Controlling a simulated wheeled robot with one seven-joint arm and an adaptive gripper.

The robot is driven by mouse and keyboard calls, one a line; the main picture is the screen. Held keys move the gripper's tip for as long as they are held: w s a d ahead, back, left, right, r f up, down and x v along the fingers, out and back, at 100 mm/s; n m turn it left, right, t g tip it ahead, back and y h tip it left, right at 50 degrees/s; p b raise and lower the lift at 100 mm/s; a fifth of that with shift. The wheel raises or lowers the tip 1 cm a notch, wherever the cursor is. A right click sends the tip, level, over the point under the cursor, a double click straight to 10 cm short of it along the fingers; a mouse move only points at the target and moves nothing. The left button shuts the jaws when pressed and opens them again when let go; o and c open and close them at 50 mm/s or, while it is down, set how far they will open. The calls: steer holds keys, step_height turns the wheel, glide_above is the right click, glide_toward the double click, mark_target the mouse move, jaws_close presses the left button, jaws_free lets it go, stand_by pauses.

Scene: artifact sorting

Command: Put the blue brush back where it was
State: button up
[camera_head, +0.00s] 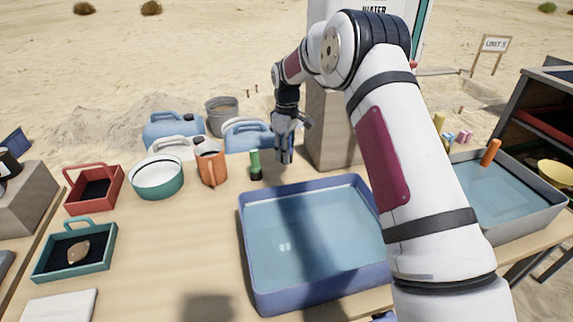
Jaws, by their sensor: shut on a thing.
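My gripper (284,152) points down above the back of the table, behind the large blue basin's far rim. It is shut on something. A small patch of blue, the blue brush (291,146), shows at the fingers; most of it is hidden, and its bristles cannot be made out. A green brush-like cylinder with a black base (256,165) stands upright just left of the gripper.
The blue basin (246,250) of water fills the table's middle. An orange jug (211,164), a white-and-teal bowl (157,178) and blue jerrycans (172,129) stand behind left. A red tray (94,188) and teal tray (105,264) lie left. A grey basin (540,222) is right.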

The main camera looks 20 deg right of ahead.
steer(key=shift+f, duration=2.2)
steer(key=shift+f+b, duration=0.15)
steer(key=shift+b, duration=0.2)
steer(key=o, duration=1.1)
step_height(320, 180, up, 12)
steer(key=shift+r+p, duration=0.2)
steer(key=shift+p, duration=0.75)
